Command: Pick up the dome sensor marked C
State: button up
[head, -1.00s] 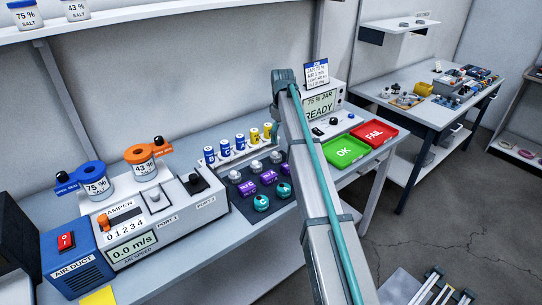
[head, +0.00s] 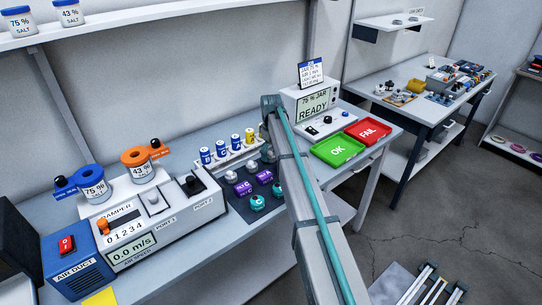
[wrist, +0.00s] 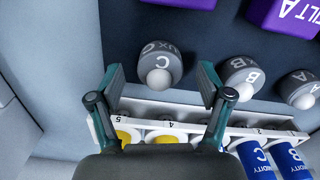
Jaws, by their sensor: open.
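The dome sensor marked C (wrist: 160,60) is a grey, round piece with a white dome on top and lettering that reads C. It stands on the dark mat (wrist: 125,20). In the wrist view it lies between and just beyond the fingertips of my gripper (wrist: 162,82), which is open and empty. I cannot tell the height gap. Dome sensors B (wrist: 243,75) and A (wrist: 297,88) stand to its right. The head view shows two grey domes, one of them at the left (head: 231,177); my arm hides the third dome and my gripper there.
A white rack (wrist: 170,110) with blue cylinders (wrist: 256,158) and yellow ones (wrist: 130,135) is close to my fingers. Purple tilt blocks (head: 264,177) and teal pieces (head: 258,202) share the mat. Green (head: 338,150) and red (head: 368,131) trays stand to the right.

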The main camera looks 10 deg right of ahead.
jog(key=shift+f, duration=0.7)
jog(key=c, duration=1.3)
jog(key=shift+o, duration=0.2)
jog(key=shift+r, duration=0.2)
